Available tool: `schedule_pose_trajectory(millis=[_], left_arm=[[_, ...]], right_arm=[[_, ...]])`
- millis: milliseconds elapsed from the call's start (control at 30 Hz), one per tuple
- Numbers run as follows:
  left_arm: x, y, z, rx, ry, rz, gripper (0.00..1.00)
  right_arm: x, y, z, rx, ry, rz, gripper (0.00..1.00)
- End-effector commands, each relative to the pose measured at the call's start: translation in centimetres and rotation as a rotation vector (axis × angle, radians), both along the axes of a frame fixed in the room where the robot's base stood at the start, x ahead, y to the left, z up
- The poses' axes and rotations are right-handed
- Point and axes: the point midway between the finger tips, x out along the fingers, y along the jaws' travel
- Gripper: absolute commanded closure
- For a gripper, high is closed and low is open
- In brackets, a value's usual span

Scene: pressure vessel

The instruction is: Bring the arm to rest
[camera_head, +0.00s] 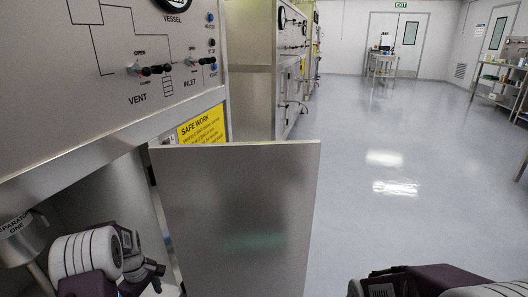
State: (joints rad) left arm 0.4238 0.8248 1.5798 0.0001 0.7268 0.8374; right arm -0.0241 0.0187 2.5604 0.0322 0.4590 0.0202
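My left arm reaches in at the bottom left, in front of an open cabinet bay under the control panel (100,60). My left gripper (152,269) is a small dark shape beside the inner side of the open cabinet door (240,215). Its fingers are too small and dark to show whether they are apart, and I see nothing clearly held. My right arm (435,280) shows only in part at the bottom right edge, over the floor. Its fingers are not clear at the frame's bottom edge.
The door swings out between my two arms. A metal funnel-like vessel (20,240) stands in the bay, far left. A yellow safety sign (203,130) is on the cabinet front. The floor (400,190) to the right is clear, with benches (383,65) farther back.

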Motion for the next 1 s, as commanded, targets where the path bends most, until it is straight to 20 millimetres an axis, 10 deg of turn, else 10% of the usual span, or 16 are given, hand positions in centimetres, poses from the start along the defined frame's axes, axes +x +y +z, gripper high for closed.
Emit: schedule_pose_trajectory(millis=[467, 767, 1000], left_arm=[[1.4, -8.6, 10.3, 0.039, -0.117, -0.211, 0.31], [-6.6, -16.9, 14.9, 0.048, -0.145, -0.621, 0.31], [-16.7, -18.7, 12.2, 0.036, -0.068, -1.071, 0.31]], right_arm=[[0.0, 0.0, 1.9, 0.0, 0.0, 0.0, 0.31], [0.0, 0.0, 3.3, 0.0, 0.0, 0.0, 0.31], [0.0, 0.0, 3.5, 0.0, 0.0, 0.0, 0.31]])
